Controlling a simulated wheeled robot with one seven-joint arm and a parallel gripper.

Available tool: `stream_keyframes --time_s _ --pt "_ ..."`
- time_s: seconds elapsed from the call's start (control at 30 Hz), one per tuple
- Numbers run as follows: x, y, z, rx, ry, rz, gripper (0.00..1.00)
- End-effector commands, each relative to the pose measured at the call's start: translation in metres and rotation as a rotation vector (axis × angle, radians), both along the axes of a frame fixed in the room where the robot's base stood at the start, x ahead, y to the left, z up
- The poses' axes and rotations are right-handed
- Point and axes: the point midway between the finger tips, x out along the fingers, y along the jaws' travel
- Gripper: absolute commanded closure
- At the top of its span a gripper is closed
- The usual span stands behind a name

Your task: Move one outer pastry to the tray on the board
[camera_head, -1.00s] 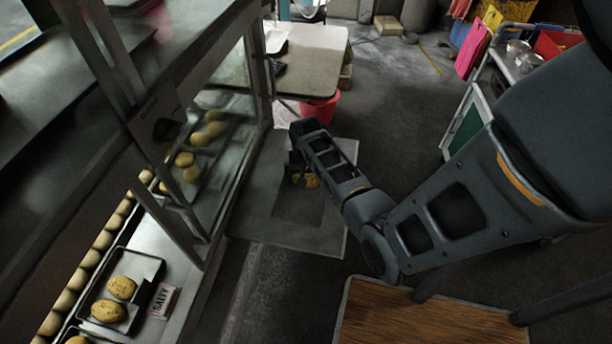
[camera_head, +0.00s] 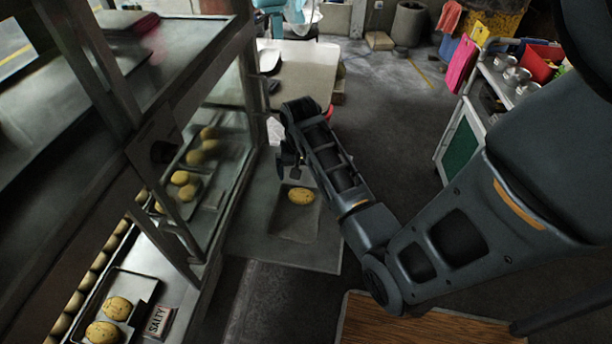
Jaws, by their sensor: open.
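A golden pastry (camera_head: 301,196) lies on a grey tray (camera_head: 292,226) on the pale board (camera_head: 256,232) in the middle of the view. My gripper (camera_head: 292,170) is open just behind and above this pastry, apart from it; its fingers are small and partly hidden by my arm. Two speckled pastries (camera_head: 110,320) lie on a tray (camera_head: 142,287) at the lower left, outside the glass, beside a "SALTY" sign (camera_head: 158,321). More pastries (camera_head: 184,186) show inside the glass case.
The glass case (camera_head: 224,110) with its metal frame stands close on the left of the board. A table (camera_head: 305,75) is behind my arm. A wooden top (camera_head: 420,325) is at the front, and a cart (camera_head: 475,120) stands at the right.

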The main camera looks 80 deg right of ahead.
Motion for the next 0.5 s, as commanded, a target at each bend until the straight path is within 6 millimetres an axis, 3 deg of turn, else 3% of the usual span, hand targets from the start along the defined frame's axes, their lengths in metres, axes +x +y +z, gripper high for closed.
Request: stream_keyframes --time_s 0.17,0.33,0.5 --pt "0.003 0.035 -0.015 -0.044 -0.041 0.081 0.00" --pt "0.002 0.105 -0.035 -0.155 -0.150 0.259 0.00" --pt "-0.013 0.173 -0.031 -0.273 -0.282 0.442 0.00"
